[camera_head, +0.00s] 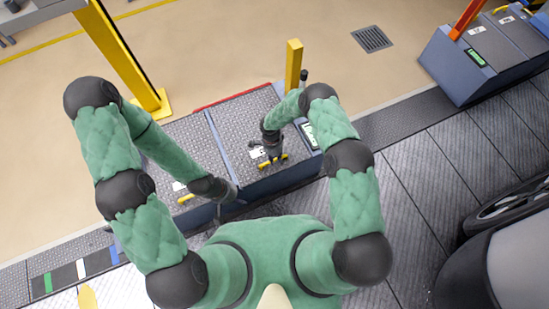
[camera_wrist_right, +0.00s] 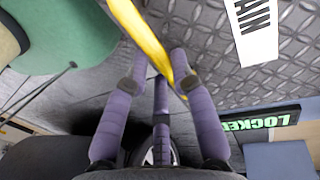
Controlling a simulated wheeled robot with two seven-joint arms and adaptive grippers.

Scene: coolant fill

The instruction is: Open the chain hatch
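A grey diamond-plate hatch (camera_head: 245,118) with a yellow handle (camera_head: 283,158) lies in the middle of the head view. In the right wrist view the handle (camera_wrist_right: 150,40) runs between the purple fingers of my right gripper (camera_wrist_right: 160,65), which close in around it. The gripper (camera_head: 272,150) hides part of the handle in the head view. The white label (camera_wrist_right: 252,30) on the plate shows only the letters "AIN". The hatch lies flat. My left gripper (camera_head: 230,193) is over the front edge of the left plate, apart from the right one; its fingers are too dark to read.
A second diamond plate (camera_head: 190,140) with a yellow handle (camera_head: 186,198) lies to the left. A display reading "LOCKE…" (camera_wrist_right: 255,122) is beside the right plate. A yellow post (camera_head: 293,65) stands behind. A car (camera_head: 500,250) is at the lower right.

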